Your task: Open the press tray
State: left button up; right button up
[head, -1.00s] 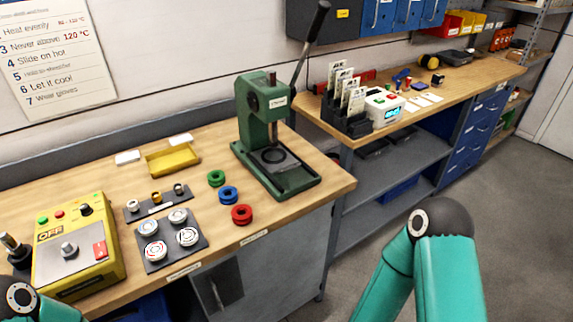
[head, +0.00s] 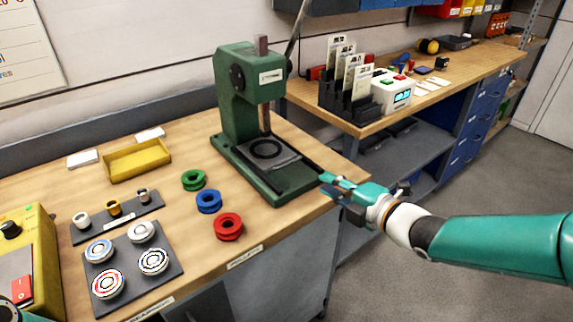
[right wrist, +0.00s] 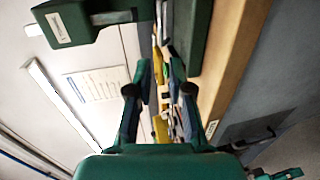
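The green press (head: 240,95) stands on the wooden bench. Its press tray (head: 283,163), a dark plate with a black ring, lies low on the green base under the ram, and appears pushed in. My right gripper (head: 328,184) is at the front right corner of the press base, fingers pointing left toward it. I cannot tell whether they touch it. In the right wrist view the fingers (right wrist: 161,75) are apart with no object clearly held between them; part of the green press (right wrist: 75,20) shows at upper left. My left gripper is out of view.
Red (head: 228,227), blue (head: 209,201) and green (head: 194,180) rings lie left of the press. A dark plate with several round parts (head: 140,270), a yellow tray (head: 137,160) and a yellow control box (head: 30,250) are farther left. The floor to the right is clear.

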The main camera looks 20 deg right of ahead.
aim_at(288, 162)
jog(key=p+x, duration=0.2)
jog(key=x, duration=1.3)
jog(key=shift+w+d+f, duration=0.1)
jog(key=shift+w+f, duration=0.05)
jog(key=shift+w, duration=0.05)
jog(key=shift+c, duration=0.3)
grip_shut()
